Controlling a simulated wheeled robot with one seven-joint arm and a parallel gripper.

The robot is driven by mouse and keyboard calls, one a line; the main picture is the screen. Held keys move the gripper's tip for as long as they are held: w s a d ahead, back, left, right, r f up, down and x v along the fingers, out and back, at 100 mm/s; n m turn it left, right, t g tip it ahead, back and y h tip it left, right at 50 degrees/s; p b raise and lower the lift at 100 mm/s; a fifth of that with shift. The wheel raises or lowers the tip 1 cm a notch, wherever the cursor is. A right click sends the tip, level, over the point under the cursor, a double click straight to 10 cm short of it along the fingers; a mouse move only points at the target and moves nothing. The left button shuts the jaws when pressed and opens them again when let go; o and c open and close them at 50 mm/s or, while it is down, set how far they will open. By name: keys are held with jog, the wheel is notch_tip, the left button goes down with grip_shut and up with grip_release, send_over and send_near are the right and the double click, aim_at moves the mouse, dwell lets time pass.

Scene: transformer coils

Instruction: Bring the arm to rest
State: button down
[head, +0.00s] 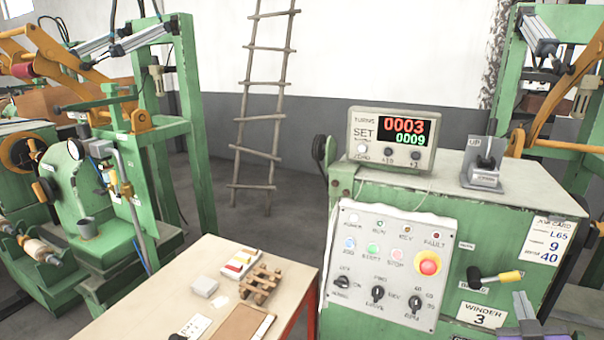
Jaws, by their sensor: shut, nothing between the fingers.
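My gripper (524,298) shows at the bottom right edge, partly cut off by the frame. Its fingers are together and hold nothing. It appears in front of the lower right part of the green winder cabinet (400,196), right of the "WINDER 3" plate (481,315). The rest of my arm is mostly out of view.
A counter box (392,138) on the cabinet reads 0003 and 0009. The control panel (385,262) has a red stop button (428,262). A black-and-yellow handle (497,277) juts out near my gripper. A table (222,250) with small parts stands left; a ladder (262,110) leans behind.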

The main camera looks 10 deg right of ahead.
jog(key=s+a+f+t+y, duration=0.1)
jog(key=s+a+t+y, duration=0.1)
jog(key=s+a, duration=0.55)
jog(key=s+a+t+y, duration=0.25)
jog(key=s+a, duration=0.25)
jog(key=a, duration=0.6)
jog(key=s+a+f+n+g+y, duration=0.1)
jog(key=s+a+f+g+y, duration=0.1)
jog(key=s+a, duration=0.4)
jog(key=s+a+f+n+g+y, duration=0.1)
jog(key=s+a+y, duration=0.3)
jog(key=s, duration=1.1)
jog(key=a+f+g, duration=0.1)
jog(key=a, duration=0.2)
jog(key=shift+s+a+f, duration=0.15)
jog(key=shift+s+f, duration=0.1)
jog(key=shift+f, duration=0.05)
jog(key=shift+g, duration=0.25)
